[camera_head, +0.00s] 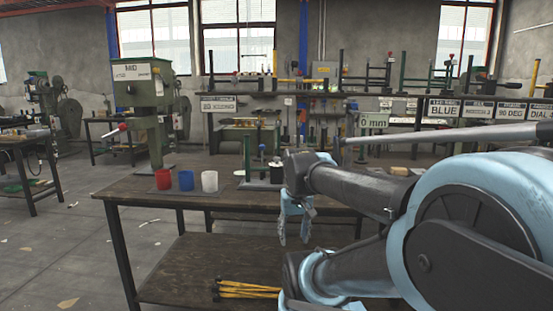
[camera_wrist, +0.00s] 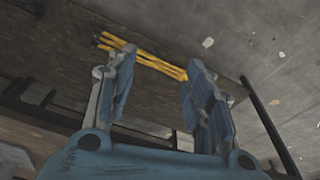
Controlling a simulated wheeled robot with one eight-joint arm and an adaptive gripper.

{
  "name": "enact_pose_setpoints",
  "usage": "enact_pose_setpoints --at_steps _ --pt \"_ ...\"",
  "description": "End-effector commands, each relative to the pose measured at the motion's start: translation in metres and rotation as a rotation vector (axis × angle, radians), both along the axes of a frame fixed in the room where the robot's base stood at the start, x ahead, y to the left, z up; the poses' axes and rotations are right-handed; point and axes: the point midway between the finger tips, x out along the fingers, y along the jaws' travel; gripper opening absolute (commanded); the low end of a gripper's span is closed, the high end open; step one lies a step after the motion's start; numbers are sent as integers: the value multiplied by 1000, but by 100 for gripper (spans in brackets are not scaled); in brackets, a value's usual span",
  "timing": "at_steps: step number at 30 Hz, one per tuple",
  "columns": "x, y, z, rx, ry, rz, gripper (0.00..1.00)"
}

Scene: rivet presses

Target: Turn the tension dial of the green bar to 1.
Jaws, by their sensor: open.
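A thin upright green bar (camera_head: 247,158) stands on a dark base plate on the near table, left of my arm. A small round black-topped piece (camera_head: 275,162) with a white band sits beside it. I cannot make out a dial or its numbers. My gripper (camera_head: 296,225) hangs in front of the table's front edge, lower than the bar and to its right, pointing down. In the wrist view my gripper (camera_wrist: 150,88) has its two fingers spread apart with nothing held between them. The bar does not show in the wrist view.
The near table (camera_head: 135,190) also bears a blue cup (camera_head: 186,180), a red cup (camera_head: 163,179) and a white cup (camera_head: 209,181). Yellow rods (camera_head: 245,290) lie on its lower shelf. A green press (camera_head: 145,90) stands behind. Benches with labelled stands line the back wall. Floor at left is mostly clear.

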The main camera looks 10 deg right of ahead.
Motion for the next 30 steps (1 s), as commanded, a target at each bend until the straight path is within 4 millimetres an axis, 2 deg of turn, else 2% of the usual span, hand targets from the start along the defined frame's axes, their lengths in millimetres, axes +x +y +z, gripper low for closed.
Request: enact_pose_setpoints --at_steps 1,3,15,24,30 --pt "14 0 19 2 6 -10 47" --pt "30 -1 42 4 14 -26 47" --pt "135 -4 157 16 60 -112 47" --pt "219 -8 224 23 94 -178 47" --pt "276 -11 259 27 117 -221 47"
